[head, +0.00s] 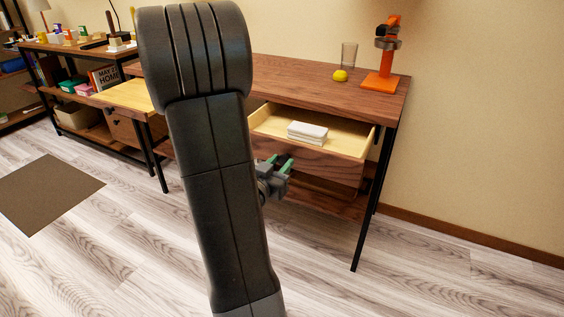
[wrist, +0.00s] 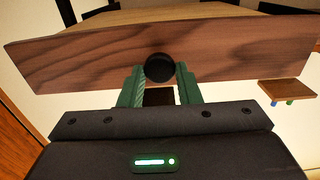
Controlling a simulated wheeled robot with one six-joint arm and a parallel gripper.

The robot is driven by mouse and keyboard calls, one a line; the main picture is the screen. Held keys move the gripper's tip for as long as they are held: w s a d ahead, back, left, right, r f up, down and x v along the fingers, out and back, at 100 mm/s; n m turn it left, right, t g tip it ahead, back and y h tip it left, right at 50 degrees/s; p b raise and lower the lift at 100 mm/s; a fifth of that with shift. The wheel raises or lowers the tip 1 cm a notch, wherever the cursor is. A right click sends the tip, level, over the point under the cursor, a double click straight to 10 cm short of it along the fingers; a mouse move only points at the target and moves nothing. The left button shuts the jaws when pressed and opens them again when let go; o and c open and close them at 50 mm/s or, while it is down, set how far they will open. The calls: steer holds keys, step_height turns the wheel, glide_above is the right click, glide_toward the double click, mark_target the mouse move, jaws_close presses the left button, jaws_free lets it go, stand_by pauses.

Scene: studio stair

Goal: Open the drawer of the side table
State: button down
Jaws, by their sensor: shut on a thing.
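The side table (head: 300,72) has a dark wood top and black legs in the head view. Its drawer (head: 352,134) stands pulled out, with a pale inside and a folded white stack (head: 307,132) lying in it. In the wrist view the drawer front (wrist: 85,62) spans the picture, with a round black knob (wrist: 159,68) at its middle. My gripper (wrist: 159,82) has its green fingers on either side of the knob and is shut on it. In the head view my gripper (head: 279,165) is at the drawer front, and my arm hides part of the table.
A glass (head: 348,55), a yellow lemon-like thing (head: 340,76) and an orange stand (head: 381,82) are on the tabletop. A second wooden table with shelves (head: 85,50) stands at the left. A brown mat (head: 48,192) lies on the floor. The floor at the right is clear.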

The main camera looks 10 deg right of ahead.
steer(key=c, duration=1.1)
jaws_free()
steer(key=p+v, duration=0.2)
steer(key=v, duration=1.1)
steer(key=shift+s+a, duration=0.25)
steer(key=shift+s, duration=0.1)
steer(key=shift+w+d, duration=0.1)
steer(key=shift+b+x, duration=1)
steer(key=shift+x, duration=5.75)
